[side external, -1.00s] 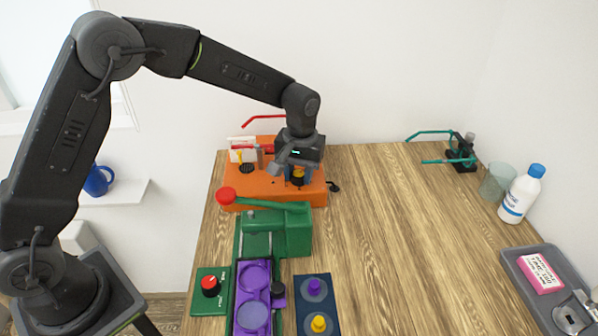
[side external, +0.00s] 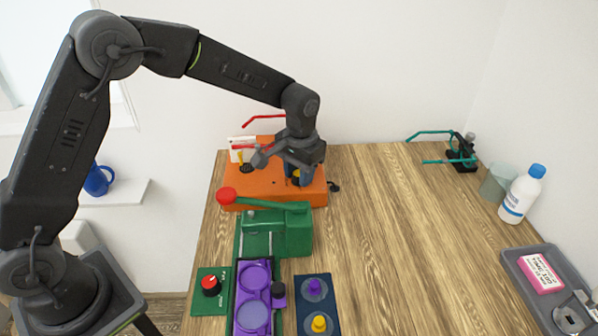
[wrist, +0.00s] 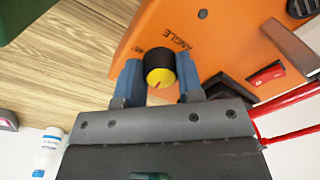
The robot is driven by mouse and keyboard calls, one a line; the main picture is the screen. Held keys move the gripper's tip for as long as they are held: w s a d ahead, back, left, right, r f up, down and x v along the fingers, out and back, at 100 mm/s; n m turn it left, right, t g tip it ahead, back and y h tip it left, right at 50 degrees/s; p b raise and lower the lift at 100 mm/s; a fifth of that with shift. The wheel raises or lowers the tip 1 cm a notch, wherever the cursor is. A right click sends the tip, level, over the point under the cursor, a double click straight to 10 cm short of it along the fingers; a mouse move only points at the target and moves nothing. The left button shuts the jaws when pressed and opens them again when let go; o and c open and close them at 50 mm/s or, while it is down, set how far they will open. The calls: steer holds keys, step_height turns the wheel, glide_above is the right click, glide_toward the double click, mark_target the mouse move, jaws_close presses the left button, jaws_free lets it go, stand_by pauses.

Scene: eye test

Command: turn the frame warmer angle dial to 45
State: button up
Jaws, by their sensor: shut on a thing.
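The frame warmer is an orange box (side external: 248,188) at the back left of the table. Its angle dial, a black knob with a yellow cap (wrist: 160,77), sits beside the printed word ANGLE and a small mark that seems to read 45. A short dark red line on the cap points toward the lower left in the wrist view, away from that mark. My gripper (wrist: 159,74) has its blue fingers on either side of the dial and is shut on it. In the side view my gripper (side external: 299,176) hides most of the dial.
A red rocker switch (wrist: 266,74) and red wire arms are near the dial. In front stand a green device (side external: 290,230), a purple tray (side external: 240,300) and small knob panels. A white bottle (side external: 520,195) and grey tray (side external: 530,290) are at right; the middle right table is clear.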

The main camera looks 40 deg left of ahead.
steer(key=o, duration=0.9)
steer(key=shift+o, duration=0.2)
step_height(320, 180, up, 14)
steer(key=shift+d, duration=0.25)
